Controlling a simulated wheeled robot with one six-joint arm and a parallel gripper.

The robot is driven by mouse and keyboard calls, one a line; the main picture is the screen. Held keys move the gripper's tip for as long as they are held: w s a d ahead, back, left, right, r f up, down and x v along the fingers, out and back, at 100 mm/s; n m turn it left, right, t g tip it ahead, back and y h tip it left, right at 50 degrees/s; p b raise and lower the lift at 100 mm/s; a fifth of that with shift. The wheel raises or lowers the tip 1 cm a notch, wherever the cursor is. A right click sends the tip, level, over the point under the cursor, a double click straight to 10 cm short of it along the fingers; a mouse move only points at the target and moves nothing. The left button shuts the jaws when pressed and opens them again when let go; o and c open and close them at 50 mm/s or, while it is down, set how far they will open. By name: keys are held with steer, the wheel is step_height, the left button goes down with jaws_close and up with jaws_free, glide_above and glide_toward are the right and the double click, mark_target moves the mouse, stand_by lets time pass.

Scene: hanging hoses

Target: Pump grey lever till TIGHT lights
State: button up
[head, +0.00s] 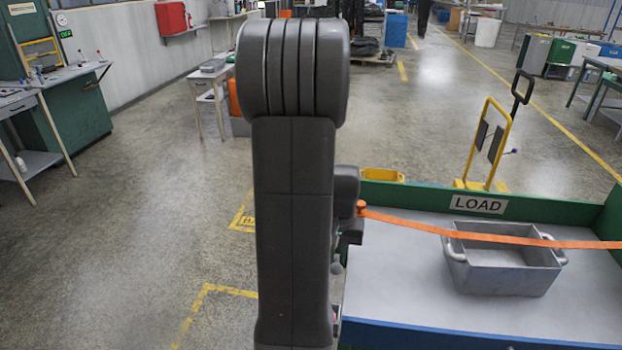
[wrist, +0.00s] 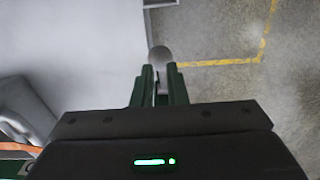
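In the wrist view, the two dark green fingers of my gripper (wrist: 160,72) stand close together, with a narrow gap. A grey rounded end (wrist: 160,54), apparently of the grey lever, shows just past the fingertips, and a pale strip fills the gap. The fingers look shut on it, though the contact is partly hidden. In the head view, my arm hides most of the gripper and lever; a small grey knob (head: 337,263) shows at its right edge. An orange strap (head: 450,229) runs from there across a grey metal bin (head: 503,277). No TIGHT light shows.
The bin stands on a grey bench top (head: 400,285) with a green back wall bearing a LOAD sign (head: 478,204). A yellow-framed trolley (head: 490,145) stands behind it. Open floor with yellow lines (head: 200,300) lies to the left.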

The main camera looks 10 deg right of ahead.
stand_by(0.5)
steer(key=shift+s+a+f+b, duration=0.1)
steer(key=shift+s+f+b, duration=0.15)
steer(key=shift+f+b, duration=0.45)
steer(key=shift+s+a+f+b, duration=0.1)
steer(key=shift+s+f+b, duration=0.15)
steer(key=shift+f+b, duration=0.45)
steer(key=shift+s+a+f+b, duration=0.1)
steer(key=shift+s+f+b, duration=0.25)
steer(key=shift+f, duration=0.5)
steer(key=shift+w+f, duration=0.1)
steer(key=shift+s+f+b, duration=0.2)
steer(key=shift+f+b, duration=0.5)
steer(key=shift+f, duration=0.05)
steer(key=shift+s+f+b, duration=0.2)
steer(key=shift+f+b, duration=0.5)
